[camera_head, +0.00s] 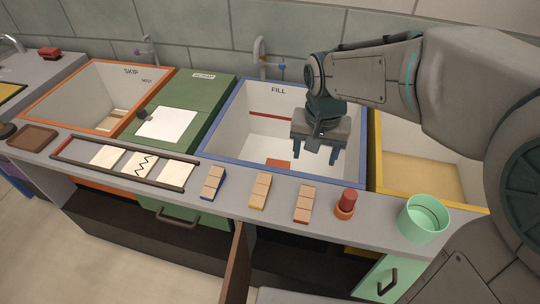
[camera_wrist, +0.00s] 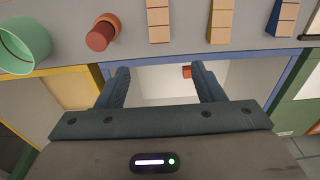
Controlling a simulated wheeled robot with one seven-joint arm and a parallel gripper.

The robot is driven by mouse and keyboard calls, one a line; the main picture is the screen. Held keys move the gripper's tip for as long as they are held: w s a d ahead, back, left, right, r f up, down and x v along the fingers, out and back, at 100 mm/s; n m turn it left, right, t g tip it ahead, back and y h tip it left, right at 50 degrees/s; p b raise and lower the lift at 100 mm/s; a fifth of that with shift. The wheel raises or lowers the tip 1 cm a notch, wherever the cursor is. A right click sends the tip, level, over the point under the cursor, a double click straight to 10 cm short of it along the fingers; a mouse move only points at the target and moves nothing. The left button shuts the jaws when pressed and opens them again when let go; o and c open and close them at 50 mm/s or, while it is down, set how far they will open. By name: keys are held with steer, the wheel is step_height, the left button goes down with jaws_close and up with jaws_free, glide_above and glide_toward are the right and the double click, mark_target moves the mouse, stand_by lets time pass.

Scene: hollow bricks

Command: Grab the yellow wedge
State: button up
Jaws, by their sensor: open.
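The yellow wedge (camera_head: 260,190) is a long piece with a segmented tan top and a yellow edge. It lies on the grey counter in front of the blue-rimmed basin, between a blue-edged piece (camera_head: 212,183) and a red-edged piece (camera_head: 303,204). In the wrist view the yellow wedge (camera_wrist: 221,22) is at the top, right of centre, beyond the fingertips. My gripper (camera_head: 320,152) is open and empty, fingers down, over the blue-rimmed basin, behind and to the right of the wedge. Its spread fingers also show in the wrist view (camera_wrist: 160,70).
The blue-rimmed FILL basin (camera_head: 225,166) holds a red piece (camera_head: 278,164). A red cylinder in an orange base (camera_head: 345,205) and a mint cup (camera_head: 424,219) stand to the right on the counter. A tray with cards (camera_head: 140,163) lies left. A tap (camera_head: 260,58) stands behind.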

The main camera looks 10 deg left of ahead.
steer(key=w+a+f+g, duration=0.1)
steer(key=a+f, duration=0.1)
steer(key=a, duration=0.4)
steer(key=w+a+f, duration=0.2)
steer(key=a, duration=0.4)
glide_above(262, 186)
steer(key=f, duration=0.8)
steer(key=shift+w+d, duration=0.25)
steer(key=shift+w, duration=0.15)
steer(key=shift+s+a+f, duration=0.1)
steer(key=shift+s+f, duration=0.05)
steer(key=shift+f, duration=0.85)
steer(key=shift+s+a+f, duration=0.1)
steer(key=shift+s+f, duration=0.05)
steer(key=shift+f, duration=0.9)
steer(key=shift+s+a+f, duration=0.1)
steer(key=shift+s+f, duration=0.05)
steer(key=shift+f, duration=0.85)
steer(key=c, duration=1.1)
